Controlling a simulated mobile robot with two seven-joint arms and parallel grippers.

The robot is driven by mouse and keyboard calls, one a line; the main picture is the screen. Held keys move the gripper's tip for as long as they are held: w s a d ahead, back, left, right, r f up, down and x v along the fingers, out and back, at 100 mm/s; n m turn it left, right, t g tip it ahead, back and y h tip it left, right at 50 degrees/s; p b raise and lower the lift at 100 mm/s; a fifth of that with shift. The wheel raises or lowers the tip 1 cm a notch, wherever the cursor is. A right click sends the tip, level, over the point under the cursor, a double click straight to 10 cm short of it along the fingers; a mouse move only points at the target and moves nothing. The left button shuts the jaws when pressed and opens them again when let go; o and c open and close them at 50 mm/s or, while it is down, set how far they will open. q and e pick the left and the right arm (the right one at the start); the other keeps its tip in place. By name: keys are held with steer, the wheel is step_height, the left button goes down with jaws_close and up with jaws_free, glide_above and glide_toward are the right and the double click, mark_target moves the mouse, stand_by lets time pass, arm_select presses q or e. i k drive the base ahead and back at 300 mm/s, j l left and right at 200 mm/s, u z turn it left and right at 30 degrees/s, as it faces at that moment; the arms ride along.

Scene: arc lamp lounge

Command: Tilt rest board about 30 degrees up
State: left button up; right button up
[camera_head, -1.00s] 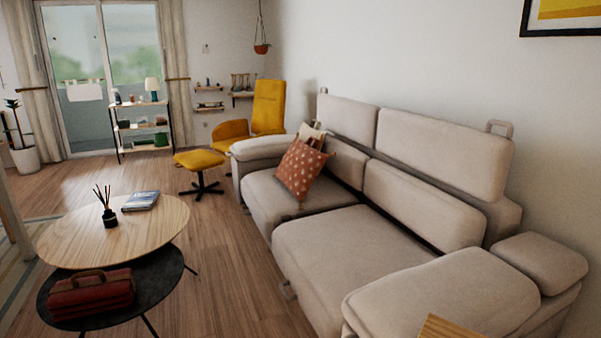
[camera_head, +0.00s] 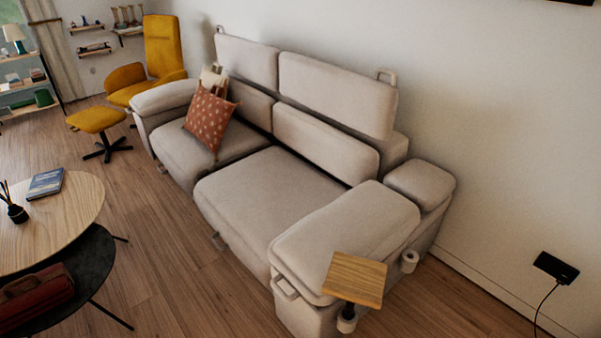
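A wooden board (camera_head: 354,278) stands at the near end of the sofa (camera_head: 270,190), beside and partly over the outer side of its padded armrest (camera_head: 350,232). The board looks about flat. A dark post shows under it, set in a pale round holder (camera_head: 347,320) on the sofa's side. Neither of my grippers is in view.
A round wooden coffee table (camera_head: 45,225) with a dark lower top (camera_head: 80,265) stands at the left. A yellow chair (camera_head: 163,50) and footstool (camera_head: 95,120) are farther back. The floor between table and sofa is clear. A black wall box (camera_head: 556,267) trails a cable at the right.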

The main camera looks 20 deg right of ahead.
mark_target(351, 278)
steer(key=z, duration=1.05)
